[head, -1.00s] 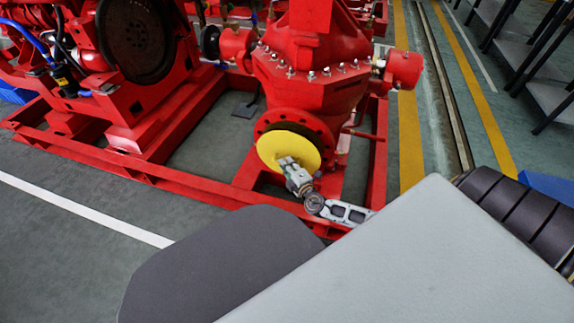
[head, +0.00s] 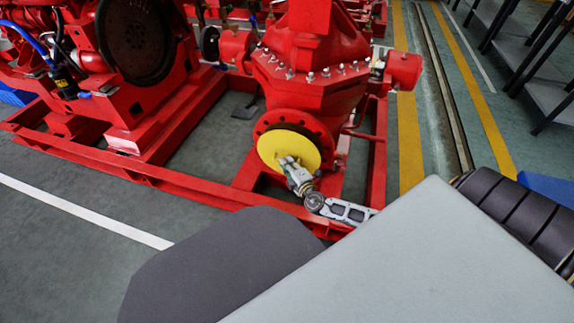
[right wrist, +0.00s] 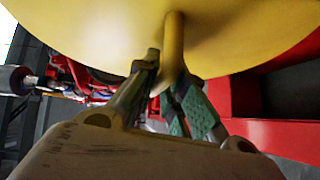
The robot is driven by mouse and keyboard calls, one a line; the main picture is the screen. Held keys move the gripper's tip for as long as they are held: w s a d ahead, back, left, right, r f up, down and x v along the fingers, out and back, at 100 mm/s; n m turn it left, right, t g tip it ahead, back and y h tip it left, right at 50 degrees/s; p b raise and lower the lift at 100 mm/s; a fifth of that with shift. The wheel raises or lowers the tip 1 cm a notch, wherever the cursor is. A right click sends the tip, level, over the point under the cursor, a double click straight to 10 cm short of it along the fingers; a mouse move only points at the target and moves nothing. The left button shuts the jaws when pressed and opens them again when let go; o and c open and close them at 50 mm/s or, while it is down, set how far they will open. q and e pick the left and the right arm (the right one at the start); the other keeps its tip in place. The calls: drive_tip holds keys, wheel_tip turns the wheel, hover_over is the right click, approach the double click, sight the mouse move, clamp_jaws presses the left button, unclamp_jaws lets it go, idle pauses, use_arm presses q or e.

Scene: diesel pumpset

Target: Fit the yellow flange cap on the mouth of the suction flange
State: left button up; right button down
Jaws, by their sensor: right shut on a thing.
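The yellow flange cap (head: 285,146) is a round disc in front of the red suction flange (head: 309,124) at the lower front of the pump. It covers the lower left part of the flange, so the mouth is hidden. I cannot tell whether cap and flange touch. My right gripper (head: 289,163) is shut on the cap's handle. In the right wrist view the cap (right wrist: 95,35) fills the top, and its post-like handle (right wrist: 174,45) sits between the fingers of my right gripper (right wrist: 168,85). My left gripper is not in view.
The red pump body (head: 315,85) rises above the flange. The red base frame (head: 215,197) runs below and left of my right gripper. A red engine (head: 145,75) stands at the left. Grey floor (head: 60,245) is clear at the lower left.

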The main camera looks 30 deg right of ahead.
sight(292, 156)
drive_tip(key=shift+w+d+r, duration=0.1)
drive_tip(key=shift+w+d, duration=1.5)
drive_tip(key=shift+d, duration=0.3)
idle(1.8)
drive_tip(key=c, duration=1.4)
unclamp_jaws()
drive_tip(key=o, duration=0.5)
drive_tip(key=shift+a, duration=0.1)
drive_tip(key=shift+s, duration=0.3)
drive_tip(key=s, duration=0.6)
drive_tip(key=shift+s+a+r+p, duration=0.3)
drive_tip(key=shift+s+r+p, duration=0.05)
drive_tip(key=shift+s+a, duration=0.1)
drive_tip(key=shift+s, duration=0.1)
